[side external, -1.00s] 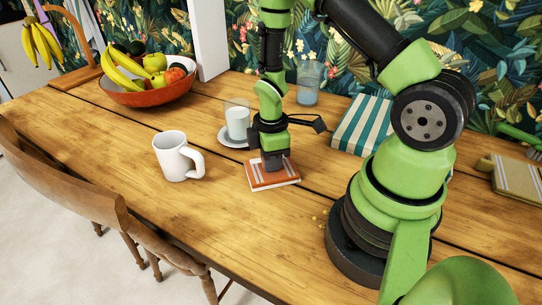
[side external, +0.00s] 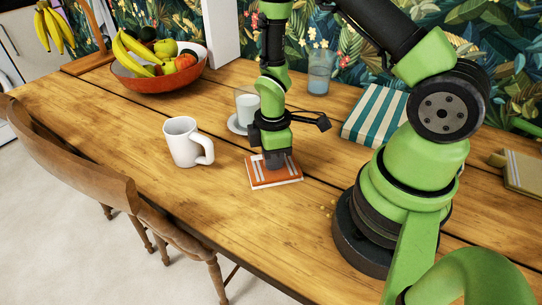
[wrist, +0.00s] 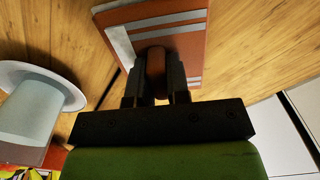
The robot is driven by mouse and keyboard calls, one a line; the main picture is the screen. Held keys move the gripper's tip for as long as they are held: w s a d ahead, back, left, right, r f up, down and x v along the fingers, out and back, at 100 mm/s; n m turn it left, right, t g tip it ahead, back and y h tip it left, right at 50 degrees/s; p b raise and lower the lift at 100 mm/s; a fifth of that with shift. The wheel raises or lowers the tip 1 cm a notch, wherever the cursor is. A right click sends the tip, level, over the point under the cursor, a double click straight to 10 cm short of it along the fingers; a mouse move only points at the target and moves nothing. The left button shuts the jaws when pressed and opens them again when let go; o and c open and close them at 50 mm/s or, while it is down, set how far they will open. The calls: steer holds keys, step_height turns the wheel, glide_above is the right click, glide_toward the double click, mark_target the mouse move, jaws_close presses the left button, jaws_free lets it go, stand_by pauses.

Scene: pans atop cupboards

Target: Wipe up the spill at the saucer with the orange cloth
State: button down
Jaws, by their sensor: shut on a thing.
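The orange cloth (side external: 262,179), folded flat with white stripes, lies on the wooden table, to the right of the white mug. My gripper (side external: 274,162) points straight down and is shut on a raised fold of it. In the wrist view my gripper (wrist: 155,88) pinches that fold, and the cloth (wrist: 188,22) spreads out beyond the fingers. The white saucer (side external: 234,126) with a glass (side external: 247,106) on it stands behind the cloth, apart from it, partly hidden by my gripper. The saucer (wrist: 22,72) is at the left in the wrist view. I cannot make out a spill.
The white mug (side external: 187,143) stands left of the cloth. A fruit bowl (side external: 160,88) is at the back left, a blue glass (side external: 320,72) and a striped teal cloth (side external: 375,115) at the back. Small crumbs (side external: 327,212) lie by my base. The front table strip is clear.

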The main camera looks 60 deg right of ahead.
steer(key=shift+s+d, duration=0.1)
steer(key=shift+d, duration=1.6)
steer(key=shift+d+f, duration=0.15)
steer(key=shift+d, duration=2.1)
steer(key=c, duration=1.4)
jaws_free()
jaws_close()
steer(key=shift+r, duration=2.55)
steer(key=w+a+r+m, duration=0.2)
steer(key=a+r+m, duration=0.7)
steer(key=a+r, duration=0.2)
steer(key=shift+w+a+r, duration=0.2)
steer(key=shift+a+r, duration=0.05)
steer(key=shift+r, duration=0.1)
